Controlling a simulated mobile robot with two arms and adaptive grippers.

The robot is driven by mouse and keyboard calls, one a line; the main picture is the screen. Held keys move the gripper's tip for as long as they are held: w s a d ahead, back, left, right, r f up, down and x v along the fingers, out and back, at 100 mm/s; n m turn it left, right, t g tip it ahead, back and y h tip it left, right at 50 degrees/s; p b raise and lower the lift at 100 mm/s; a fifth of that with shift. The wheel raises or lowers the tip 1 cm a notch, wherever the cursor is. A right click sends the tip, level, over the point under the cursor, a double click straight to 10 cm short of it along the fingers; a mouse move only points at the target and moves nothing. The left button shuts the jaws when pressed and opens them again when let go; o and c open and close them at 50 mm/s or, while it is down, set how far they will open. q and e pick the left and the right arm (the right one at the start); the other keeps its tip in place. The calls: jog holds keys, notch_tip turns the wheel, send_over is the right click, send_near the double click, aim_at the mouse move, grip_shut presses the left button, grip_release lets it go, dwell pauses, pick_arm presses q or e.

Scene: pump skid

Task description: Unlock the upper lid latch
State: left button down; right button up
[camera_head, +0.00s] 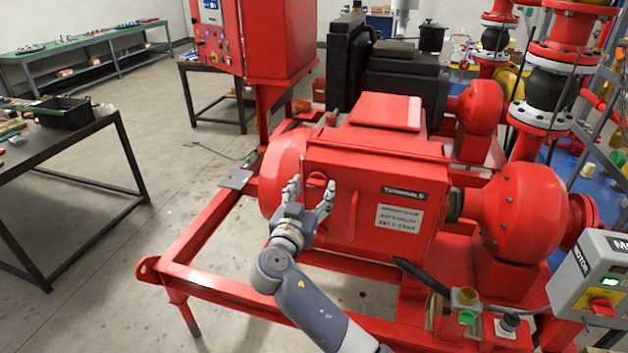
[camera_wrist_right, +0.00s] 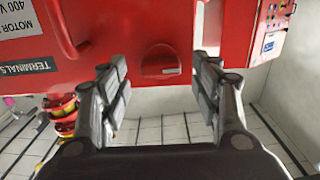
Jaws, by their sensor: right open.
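The upper lid latch (camera_head: 317,180) is a round red knob near the upper left corner of the red terminal box lid (camera_head: 370,190). In the right wrist view the latch (camera_wrist_right: 161,61) shows a raised grip bar lying about level across the picture. My right gripper (camera_head: 310,190) is open in front of the lid. Its two fingers (camera_wrist_right: 160,90) stand on either side of the latch, with gaps between them and the knob. I cannot tell the exact depth between fingertips and lid. My left gripper is not in view.
A red bar handle (camera_head: 353,214) stands out from the lid right of my gripper. A red control cabinet (camera_head: 270,40) stands behind to the left. The red skid frame (camera_head: 215,280) runs below my arm. A grey motor switch box (camera_head: 590,280) is at the right edge.

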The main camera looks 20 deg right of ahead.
jog(key=shift+x, duration=1)
jog(key=c, duration=1.1)
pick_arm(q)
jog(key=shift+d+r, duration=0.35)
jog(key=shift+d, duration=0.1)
pick_arm(e)
jog(key=shift+o, duration=0.2)
